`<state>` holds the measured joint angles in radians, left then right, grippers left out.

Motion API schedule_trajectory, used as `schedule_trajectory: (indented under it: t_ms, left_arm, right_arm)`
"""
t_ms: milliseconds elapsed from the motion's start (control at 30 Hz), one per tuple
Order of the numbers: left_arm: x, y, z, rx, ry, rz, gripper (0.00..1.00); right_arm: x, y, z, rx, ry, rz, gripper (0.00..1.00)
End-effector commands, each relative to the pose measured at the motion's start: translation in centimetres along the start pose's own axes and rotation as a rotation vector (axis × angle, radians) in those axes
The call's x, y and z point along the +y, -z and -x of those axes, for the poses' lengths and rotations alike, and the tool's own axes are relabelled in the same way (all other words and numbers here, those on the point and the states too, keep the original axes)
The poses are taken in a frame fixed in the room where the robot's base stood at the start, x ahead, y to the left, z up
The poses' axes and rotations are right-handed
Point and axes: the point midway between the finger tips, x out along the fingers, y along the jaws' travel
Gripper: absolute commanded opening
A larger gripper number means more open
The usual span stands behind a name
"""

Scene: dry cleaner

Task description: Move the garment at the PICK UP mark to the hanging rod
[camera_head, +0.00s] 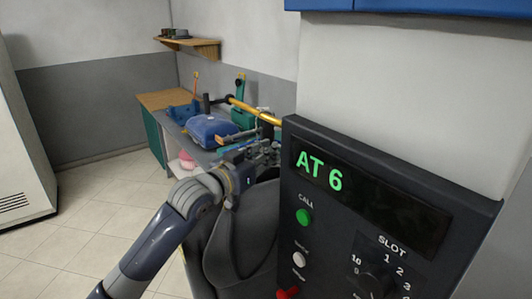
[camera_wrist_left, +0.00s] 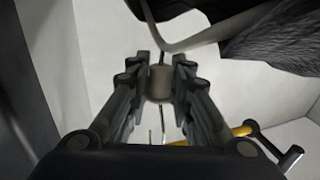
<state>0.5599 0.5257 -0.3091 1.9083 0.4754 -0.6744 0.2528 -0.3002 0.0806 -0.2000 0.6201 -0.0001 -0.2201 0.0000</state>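A dark grey garment (camera_head: 235,240) hangs below my left gripper (camera_head: 262,154), partly behind the control panel. In the left wrist view the dark cloth (camera_wrist_left: 280,40) and a grey hanger bar (camera_wrist_left: 190,38) show beyond the fingers. My left gripper (camera_wrist_left: 160,88) is closed around a small beige-grey block (camera_wrist_left: 160,85) on the hanger's stem. A yellow rod (camera_head: 252,110) runs just behind and above the gripper, and its right end goes behind the panel. It also shows at the lower right of the left wrist view (camera_wrist_left: 240,131). No PICK UP mark is readable. My right gripper is not in view.
A dark control panel (camera_head: 392,210) reading "AT 6" stands close on the right, near the garment. Behind is a counter (camera_head: 202,157) with a blue padded press (camera_head: 212,130). A wall shelf (camera_head: 190,42) is at the back. Tiled floor is clear at left.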

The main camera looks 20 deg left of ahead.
Motion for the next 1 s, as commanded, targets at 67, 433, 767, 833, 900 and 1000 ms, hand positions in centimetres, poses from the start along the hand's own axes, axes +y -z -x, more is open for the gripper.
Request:
schedule_trajectory:
  t_ms: [67,433,767,833,900,1000]
  left_arm:
    - [0.0,0.1,0.0,0.003,0.0,0.0,0.41]
    - [0.0,-0.2,0.1,-0.005,0.0,0.001,0.45]
    - [0.0,-0.2,4.2,-0.004,0.0,-0.001,0.45]
    - [0.0,-0.2,5.7,-0.004,0.0,-0.002,0.45]
    - [0.0,-0.1,7.2,-0.003,0.0,-0.003,0.45]
    - [0.0,-0.1,8.9,-0.003,0.001,-0.002,0.45]
  right_arm:
    - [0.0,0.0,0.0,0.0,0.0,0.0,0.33]
    - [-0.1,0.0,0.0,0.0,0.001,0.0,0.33]
    - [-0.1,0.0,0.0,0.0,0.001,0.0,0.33]
    - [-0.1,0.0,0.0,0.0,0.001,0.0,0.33]
    - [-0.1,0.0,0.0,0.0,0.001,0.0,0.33]
    - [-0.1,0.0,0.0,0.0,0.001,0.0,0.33]
